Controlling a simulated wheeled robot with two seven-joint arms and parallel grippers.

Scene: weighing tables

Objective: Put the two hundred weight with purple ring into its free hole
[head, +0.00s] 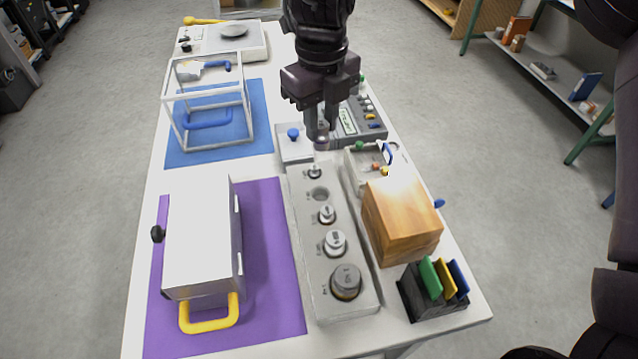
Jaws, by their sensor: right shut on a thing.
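The weight with the purple ring (321,144) is small, and mostly hidden by the fingers. My right gripper (321,130) comes down from the top middle and is shut on it, above the far end of the grey weight block (312,268). The block holds a row of silver weights that grow larger toward the near end. An empty round hole (319,194) shows between the smallest weight (315,171) and a small knobbed weight (327,214). The held weight is beyond this hole and appears raised. My left gripper is not in view.
A wooden box (402,220) and a black holder (418,302) with coloured cards stand right of the block. A white case (199,235) lies on the purple mat (270,270) to the left. A white box with a blue knob (295,150) stands close to the gripper.

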